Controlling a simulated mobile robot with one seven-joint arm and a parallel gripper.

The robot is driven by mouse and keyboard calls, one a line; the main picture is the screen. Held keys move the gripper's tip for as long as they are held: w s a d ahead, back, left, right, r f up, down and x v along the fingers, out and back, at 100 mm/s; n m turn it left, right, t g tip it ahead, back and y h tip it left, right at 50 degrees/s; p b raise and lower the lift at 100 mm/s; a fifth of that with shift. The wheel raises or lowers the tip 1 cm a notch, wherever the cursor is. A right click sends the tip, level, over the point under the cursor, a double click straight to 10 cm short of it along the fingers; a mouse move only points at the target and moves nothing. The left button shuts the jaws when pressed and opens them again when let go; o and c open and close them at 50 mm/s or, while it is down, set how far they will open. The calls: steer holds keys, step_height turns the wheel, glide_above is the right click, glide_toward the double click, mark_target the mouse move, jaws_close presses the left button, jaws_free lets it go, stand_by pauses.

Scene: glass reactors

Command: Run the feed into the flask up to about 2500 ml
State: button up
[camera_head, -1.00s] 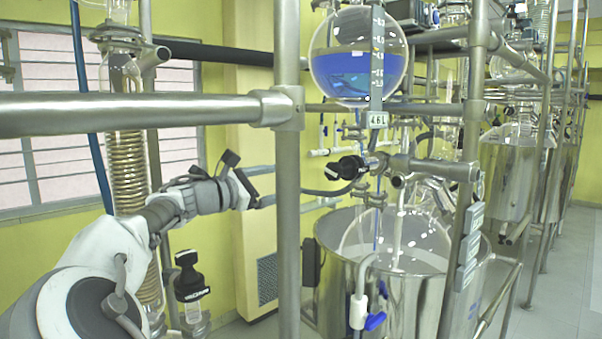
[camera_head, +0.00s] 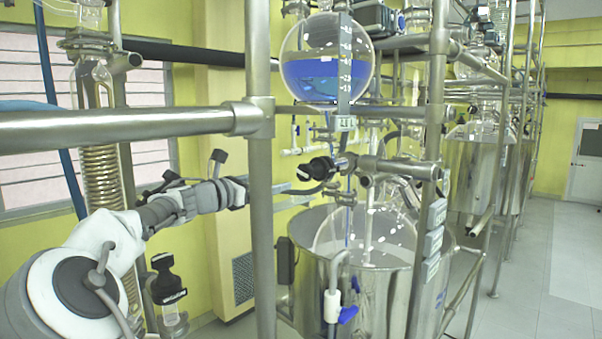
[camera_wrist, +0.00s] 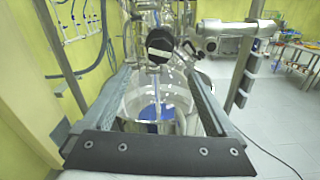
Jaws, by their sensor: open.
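The upper round glass vessel (camera_head: 312,83) holds blue liquid, with a scale strip (camera_head: 345,62) and a small tag (camera_head: 345,123) whose reading is unclear. Below it is the black valve knob (camera_head: 316,168), also in the wrist view (camera_wrist: 160,42). A thin blue line runs down from the valve into the large clear flask (camera_head: 325,235) in the steel bath. Blue liquid (camera_wrist: 157,113) shows low in the flask in the wrist view; its level cannot be read. My gripper (camera_wrist: 158,74) is open and empty, short of the knob. A steel post partly hides it in the head view.
A steel rail (camera_head: 120,127) and upright post (camera_head: 259,180) stand close before my arm. The steel bath (camera_head: 385,295) is below, with a blue-handled tap (camera_head: 347,314). Another black-capped valve (camera_head: 167,280) is at lower left. Open floor (camera_head: 550,260) lies right.

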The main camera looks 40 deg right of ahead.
mark_target(301, 173)
steer(key=d, duration=0.4)
steer(key=d+p, duration=0.1)
steer(key=d, duration=0.3)
steer(key=w+d+p, duration=0.1)
steer(key=d, duration=0.3)
steer(key=c, duration=1.4)
steer(key=shift+f+m, duration=0.1)
steer(key=shift+m, duration=0.2)
steer(key=m+b, duration=0.3)
steer(key=shift+f, duration=0.1)
steer(key=m+b, duration=0.3)
steer(key=m, duration=0.1)
steer(key=shift+w+b, duration=0.1)
steer(key=shift+b, duration=0.25)
steer(key=m+b, duration=0.3)
steer(key=m, duration=0.2)
steer(key=shift+m+b, duration=0.35)
steer(key=shift+m, duration=0.05)
steer(key=shift+r+m+b, duration=0.2)
steer(key=shift+m+b, duration=0.8)
steer(key=shift+m, duration=0.9)
